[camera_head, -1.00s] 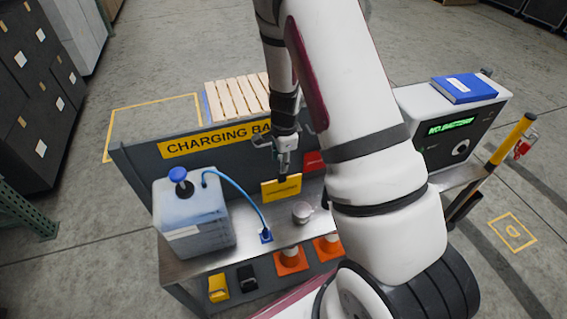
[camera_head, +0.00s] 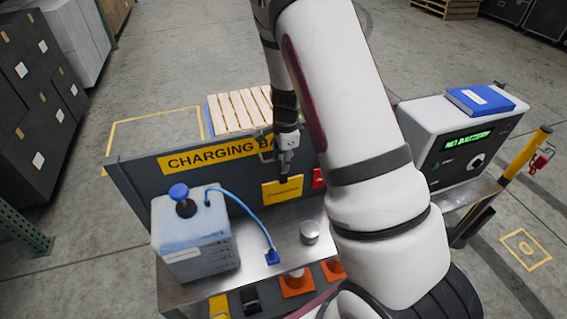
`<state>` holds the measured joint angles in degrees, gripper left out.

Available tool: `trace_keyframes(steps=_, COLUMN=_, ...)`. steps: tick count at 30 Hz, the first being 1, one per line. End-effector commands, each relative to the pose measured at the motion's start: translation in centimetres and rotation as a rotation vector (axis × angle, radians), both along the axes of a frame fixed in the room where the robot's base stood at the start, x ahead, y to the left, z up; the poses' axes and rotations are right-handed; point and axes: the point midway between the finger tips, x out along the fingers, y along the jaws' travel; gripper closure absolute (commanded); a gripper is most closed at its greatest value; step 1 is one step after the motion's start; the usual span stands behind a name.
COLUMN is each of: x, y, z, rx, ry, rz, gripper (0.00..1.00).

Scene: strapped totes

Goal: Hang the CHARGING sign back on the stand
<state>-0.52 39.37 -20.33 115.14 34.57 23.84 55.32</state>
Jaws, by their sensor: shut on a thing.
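The yellow CHARGING sign (camera_head: 283,191) is a small upright plate; its lettering is too small to read surely. My gripper (camera_head: 285,176) is shut on the sign's top edge and holds it in front of the dark back panel of the bench. Whether the sign touches the panel or the bench top, I cannot tell. A yellow post (camera_head: 522,157) with a small red item hanging near its top stands at the right end of the bench; it may be the stand, but I cannot tell. My arm hides part of the bench's middle.
A battery box (camera_head: 192,238) with a blue knob and blue cable stands on the bench left. A small round metal object (camera_head: 310,231) sits below the sign. A red item (camera_head: 318,178) is partly hidden by my arm. A charger unit (camera_head: 458,142) carries a blue book (camera_head: 480,99).

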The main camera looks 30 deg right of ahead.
Motion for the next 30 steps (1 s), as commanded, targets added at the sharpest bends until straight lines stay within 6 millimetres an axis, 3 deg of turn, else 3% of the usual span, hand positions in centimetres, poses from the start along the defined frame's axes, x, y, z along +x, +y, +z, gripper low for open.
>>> trace_keyframes(steps=16, x=4.1, y=-0.9, z=-0.1, rx=-0.001, ry=-0.002, rz=0.0, gripper=1.0)
trace_keyframes(steps=30, x=3.8, y=-0.8, z=-2.7, rx=-0.001, ry=-0.001, rz=-0.001, gripper=1.0)
